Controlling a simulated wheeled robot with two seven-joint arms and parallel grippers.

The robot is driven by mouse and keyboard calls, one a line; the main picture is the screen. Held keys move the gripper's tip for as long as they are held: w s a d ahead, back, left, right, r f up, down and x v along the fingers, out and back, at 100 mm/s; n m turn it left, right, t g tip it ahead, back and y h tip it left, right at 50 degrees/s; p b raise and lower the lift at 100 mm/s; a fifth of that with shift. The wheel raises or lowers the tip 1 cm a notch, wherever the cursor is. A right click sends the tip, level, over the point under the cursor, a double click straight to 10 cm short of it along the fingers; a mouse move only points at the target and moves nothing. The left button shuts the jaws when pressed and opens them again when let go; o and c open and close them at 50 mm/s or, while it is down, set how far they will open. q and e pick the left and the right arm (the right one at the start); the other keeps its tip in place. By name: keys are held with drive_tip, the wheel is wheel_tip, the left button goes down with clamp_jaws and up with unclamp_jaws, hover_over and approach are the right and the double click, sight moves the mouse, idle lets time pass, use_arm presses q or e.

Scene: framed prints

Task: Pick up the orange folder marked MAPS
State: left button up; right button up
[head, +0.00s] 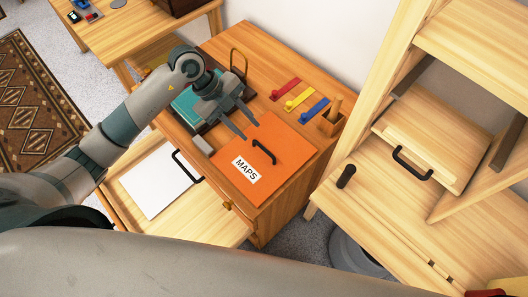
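The orange folder (270,150) lies flat on top of the wooden cabinet. It has a white MAPS label (246,170) and a black handle (264,152) standing up from it. My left gripper (248,130) is open and empty, its fingertips over the folder's upper left edge, a little short of the handle. Whether the fingertips touch the folder cannot be told. My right gripper is not in view.
Red, yellow and blue tags (299,96) and a wooden holder (331,118) stand beyond the folder. A teal item (188,105) lies partly under my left arm. An open drawer (205,228) holds white paper (157,180). A wooden desk (395,215) stands at right.

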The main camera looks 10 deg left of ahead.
sight(263, 148)
use_arm(q)
drive_tip(key=shift+p+x, duration=0.4)
drive_tip(key=shift+x, duration=1.95)
drive_tip(key=shift+s+d+f+p, duration=0.1)
drive_tip(key=shift+d+f+p, duration=0.05)
drive_tip(key=shift+f+p, duration=0.35)
drive_tip(key=p+x, duration=0.1)
drive_tip(key=x, duration=0.2)
drive_tip(key=shift+s+f, duration=0.1)
drive_tip(key=shift+f, duration=0.5)
clamp_jaws()
